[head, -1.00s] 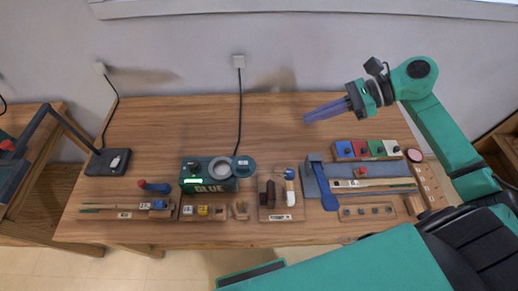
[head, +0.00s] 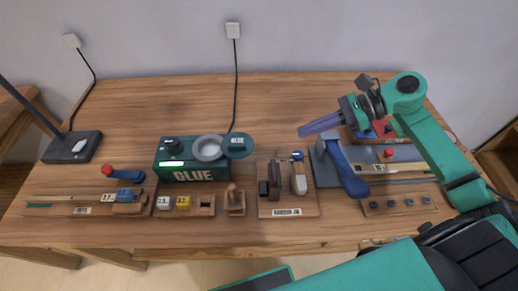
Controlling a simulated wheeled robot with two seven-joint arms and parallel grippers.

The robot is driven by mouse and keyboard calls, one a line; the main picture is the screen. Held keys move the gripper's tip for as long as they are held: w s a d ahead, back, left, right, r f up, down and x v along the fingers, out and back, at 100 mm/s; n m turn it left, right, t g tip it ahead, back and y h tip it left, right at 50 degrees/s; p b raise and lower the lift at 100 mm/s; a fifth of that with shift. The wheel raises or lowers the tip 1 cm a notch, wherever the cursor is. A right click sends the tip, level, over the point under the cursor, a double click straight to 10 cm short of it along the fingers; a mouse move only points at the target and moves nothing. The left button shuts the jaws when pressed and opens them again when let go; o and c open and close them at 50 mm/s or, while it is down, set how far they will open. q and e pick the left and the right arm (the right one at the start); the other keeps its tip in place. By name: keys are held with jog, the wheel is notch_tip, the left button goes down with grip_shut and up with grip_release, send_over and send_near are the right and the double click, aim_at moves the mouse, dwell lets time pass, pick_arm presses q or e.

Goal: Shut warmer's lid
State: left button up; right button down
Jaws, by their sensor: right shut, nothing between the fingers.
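The glue warmer (head: 194,174) is a dark green box marked GLUE with a lit strip, left of the table's middle. Its round pot opening (head: 207,148) shows uncovered on top. My left gripper is not in view.
A black cord (head: 236,90) runs from the wall outlet down behind the warmer. A tool block (head: 287,208) stands right of the warmer, and a blue-handled tool (head: 345,167) lies beyond it. Small labelled blocks sit in front. The table behind the warmer is clear.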

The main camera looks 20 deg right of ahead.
jog(key=p, duration=0.3)
send_near(246, 147)
notch_tip(246, 147, down, 3)
jog(key=w+a, duration=0.1)
jog(key=a, duration=0.1)
jog(key=a+p, duration=0.1)
jog(key=w+a+p, duration=0.1)
jog(key=shift+a+f, duration=0.35)
jog(key=shift+a, duration=0.05)
jog(key=shift+a+f, duration=0.1)
jog(key=shift+a, duration=0.1)
jog(key=shift+f, duration=0.1)
